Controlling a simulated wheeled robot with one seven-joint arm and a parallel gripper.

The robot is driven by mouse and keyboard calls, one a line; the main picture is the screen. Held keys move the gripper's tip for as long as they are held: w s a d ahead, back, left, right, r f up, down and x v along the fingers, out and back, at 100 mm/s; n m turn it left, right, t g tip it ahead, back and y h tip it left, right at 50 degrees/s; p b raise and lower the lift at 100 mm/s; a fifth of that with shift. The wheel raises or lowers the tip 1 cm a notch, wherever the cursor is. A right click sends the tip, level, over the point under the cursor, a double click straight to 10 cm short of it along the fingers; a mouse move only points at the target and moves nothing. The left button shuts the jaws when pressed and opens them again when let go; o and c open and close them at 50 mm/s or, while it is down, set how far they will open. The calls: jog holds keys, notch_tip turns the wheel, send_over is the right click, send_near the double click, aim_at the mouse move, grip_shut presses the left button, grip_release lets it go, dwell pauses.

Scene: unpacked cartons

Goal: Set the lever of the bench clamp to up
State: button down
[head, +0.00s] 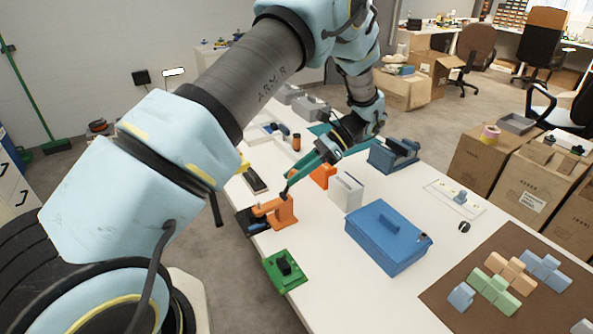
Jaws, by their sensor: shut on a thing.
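The orange bench clamp (281,214) stands near the left edge of the white table. A dark piece, apparently the end of its lever (284,196), shows at its top, right at the gripper's tips. My gripper (289,187) reaches down from the upper right with long teal fingers and is shut on the lever. The fingers hide part of the lever, so I cannot tell its exact angle.
A green block with a black top (285,268) sits in front of the clamp. A white box (346,193) and a blue case (388,237) stand to the right. Another orange object (323,176) is behind. The front middle of the table (345,290) is clear.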

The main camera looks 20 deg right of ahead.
jog(key=shift+d+f, duration=0.1)
dwell(0.4)
jog(key=c, duration=0.6)
grip_release()
jog(key=shift+c, duration=0.2)
jog(key=b+v, duration=0.3)
jog(key=v, duration=0.7)
jog(key=shift+d+b, duration=0.35)
